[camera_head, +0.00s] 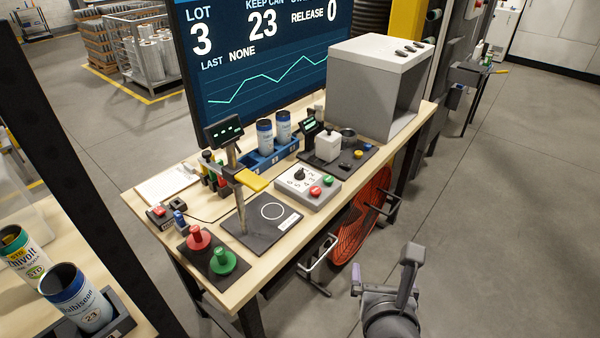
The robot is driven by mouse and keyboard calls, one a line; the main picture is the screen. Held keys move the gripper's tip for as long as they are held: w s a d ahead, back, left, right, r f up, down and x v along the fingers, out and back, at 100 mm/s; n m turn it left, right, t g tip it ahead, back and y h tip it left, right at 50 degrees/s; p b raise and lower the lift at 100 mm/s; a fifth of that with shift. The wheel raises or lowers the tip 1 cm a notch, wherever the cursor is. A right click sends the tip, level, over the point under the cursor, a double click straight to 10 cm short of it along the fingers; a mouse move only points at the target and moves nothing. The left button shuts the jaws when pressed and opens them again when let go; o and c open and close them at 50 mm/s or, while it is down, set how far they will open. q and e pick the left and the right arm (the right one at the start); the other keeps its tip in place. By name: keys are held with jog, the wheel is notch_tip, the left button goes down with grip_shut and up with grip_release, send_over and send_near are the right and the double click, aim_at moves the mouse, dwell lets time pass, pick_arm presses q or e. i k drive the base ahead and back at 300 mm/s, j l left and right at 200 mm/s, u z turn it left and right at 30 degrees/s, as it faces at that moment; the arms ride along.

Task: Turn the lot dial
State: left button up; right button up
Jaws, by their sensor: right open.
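The lot dial (299,174) is a black knob on a pale numbered plate, on the left part of a grey control box (321,201) on the workbench. A red and a green button sit beside it on the same box. Which number the knob points to is too small to read surely. The dark screen (262,65) behind shows LOT 3. My right gripper (384,274) is at the lower right, in front of the bench and well apart from the dial. Its fingers are spread and empty. My left gripper is not in view.
A red mesh seat (362,218) is under the right edge.

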aim_at(299, 174)
jog(key=i+l+u, duration=0.15)
jog(key=i+u, duration=0.25)
jog(key=i+l+u, duration=0.2)
jog(key=u, duration=0.2)
jog(key=i+l+u, duration=0.25)
jog(key=l+u, duration=0.15)
jog(key=i+l+u, duration=0.15)
jog(key=l+u, duration=0.25)
